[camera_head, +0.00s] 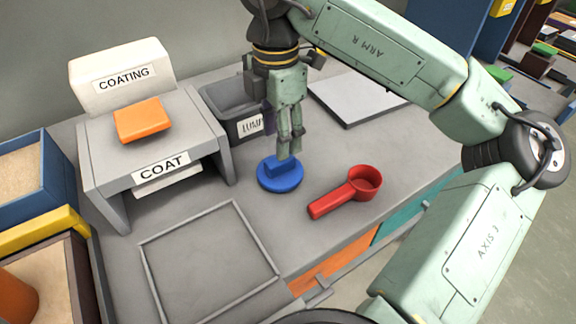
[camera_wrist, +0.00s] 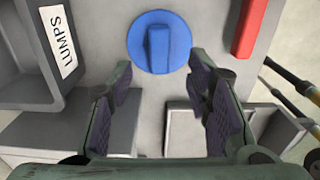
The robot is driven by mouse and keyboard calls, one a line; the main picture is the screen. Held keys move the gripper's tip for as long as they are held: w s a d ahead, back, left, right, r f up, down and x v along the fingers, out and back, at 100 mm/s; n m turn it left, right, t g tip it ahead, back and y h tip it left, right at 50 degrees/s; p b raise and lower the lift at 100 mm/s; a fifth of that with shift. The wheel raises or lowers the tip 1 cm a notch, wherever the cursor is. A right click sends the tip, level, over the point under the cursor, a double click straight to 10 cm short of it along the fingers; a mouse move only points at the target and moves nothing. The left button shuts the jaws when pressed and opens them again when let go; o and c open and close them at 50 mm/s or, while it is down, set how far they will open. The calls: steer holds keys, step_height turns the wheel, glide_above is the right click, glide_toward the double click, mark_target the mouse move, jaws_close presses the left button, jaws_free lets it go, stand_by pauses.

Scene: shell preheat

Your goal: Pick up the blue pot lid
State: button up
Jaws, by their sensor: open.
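The blue pot lid (camera_head: 280,181) lies flat on the grey counter, a round disc with a raised bar-shaped handle on top. My gripper (camera_head: 290,151) hangs above it, fingers pointing down, close over the handle in the head view. In the wrist view the lid (camera_wrist: 159,42) shows whole at the top centre, its handle bar running up and down the picture. My gripper (camera_wrist: 162,90) is open there, with the dark pads apart and nothing between them. The lid lies beyond the fingertips, and no contact shows.
A red ladle-like scoop (camera_head: 345,192) lies right of the lid. A grey bin labelled LUMPS (camera_wrist: 28,55) stands behind it. The grey COAT stand (camera_head: 100,150) with an orange block (camera_head: 142,119) is at left. A square outlined frame (camera_head: 210,262) lies in front on the bare counter.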

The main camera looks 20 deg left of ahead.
mark_target(280, 168)
steer(key=shift+f+p, duration=0.55)
steer(key=shift+f, duration=3.05)
jaws_close()
